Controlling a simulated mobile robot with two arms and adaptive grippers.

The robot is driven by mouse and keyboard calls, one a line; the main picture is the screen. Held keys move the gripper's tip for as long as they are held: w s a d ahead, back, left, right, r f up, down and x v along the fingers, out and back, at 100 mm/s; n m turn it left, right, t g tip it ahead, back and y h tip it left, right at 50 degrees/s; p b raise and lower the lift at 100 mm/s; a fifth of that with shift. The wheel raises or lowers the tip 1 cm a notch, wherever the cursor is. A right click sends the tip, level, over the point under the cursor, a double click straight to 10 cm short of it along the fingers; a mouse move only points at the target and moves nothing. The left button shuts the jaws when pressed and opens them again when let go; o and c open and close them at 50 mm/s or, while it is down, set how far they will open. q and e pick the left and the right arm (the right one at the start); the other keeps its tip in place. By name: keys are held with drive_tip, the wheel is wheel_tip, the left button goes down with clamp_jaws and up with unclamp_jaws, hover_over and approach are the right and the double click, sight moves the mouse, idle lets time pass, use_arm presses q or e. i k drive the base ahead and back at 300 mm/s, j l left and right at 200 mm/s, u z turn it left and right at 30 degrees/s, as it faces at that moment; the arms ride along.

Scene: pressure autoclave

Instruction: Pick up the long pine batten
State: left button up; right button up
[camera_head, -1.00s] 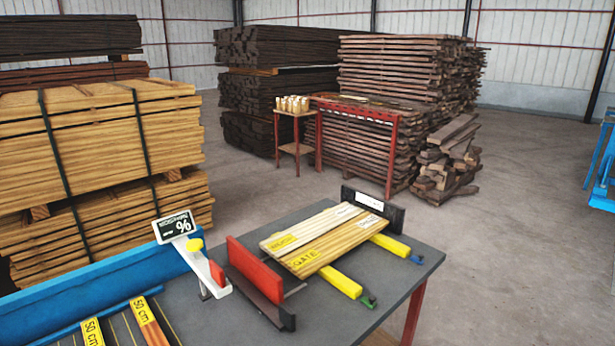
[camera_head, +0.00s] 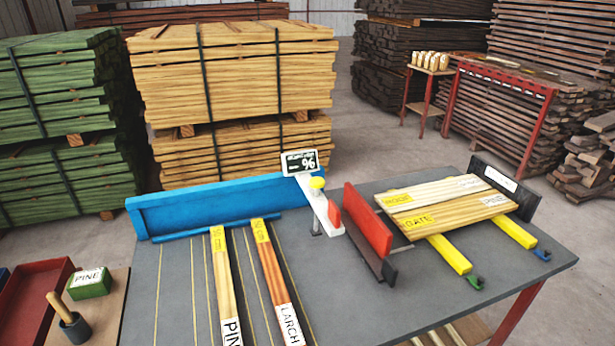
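A long pale batten with a white PINE label (camera_head: 223,282) lies on the dark grey worktable (camera_head: 180,270), its far end near the blue fence (camera_head: 230,202). It has a yellow tag at its far end, and its near end is cut off by the bottom of the view. A darker, redder batten labelled LARCH (camera_head: 271,275) lies beside it on the right, with a gap between them. Neither of my grippers is in view.
A red clamp jaw (camera_head: 367,222) and glued pale boards (camera_head: 440,207) on yellow bars occupy the table's right side. At lower left are a green PINE block (camera_head: 90,284), a dark pot (camera_head: 74,328) and a red tray (camera_head: 35,300).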

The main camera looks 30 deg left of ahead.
sight(232, 334)
drive_tip(key=u, duration=1.6)
